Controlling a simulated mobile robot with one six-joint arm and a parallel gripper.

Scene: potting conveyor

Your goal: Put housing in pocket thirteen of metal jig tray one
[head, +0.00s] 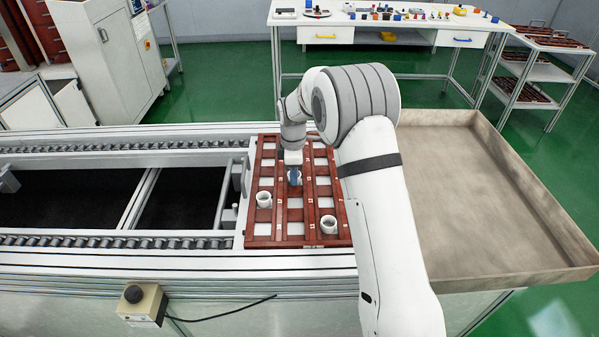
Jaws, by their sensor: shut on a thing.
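The jig tray (250,228) is a flat red-brown frame with rows of pale square pockets. It lies at the right end of the conveyor in the head view. A white ring-shaped housing (264,199) sits in it at the left, and another white housing (328,224) sits near its front right. My gripper (294,182) points down over the middle of the tray, behind and between these two housings. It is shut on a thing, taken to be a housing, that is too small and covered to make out. My arm hides the tray's right part.
The conveyor's roller rails (110,243) run off to the left, with metal brackets at the tray's left edge. A large empty beige bin (480,200) stands at the right. A control box (142,302) with a black knob and cable is in front. A white workbench (400,25) stands behind.

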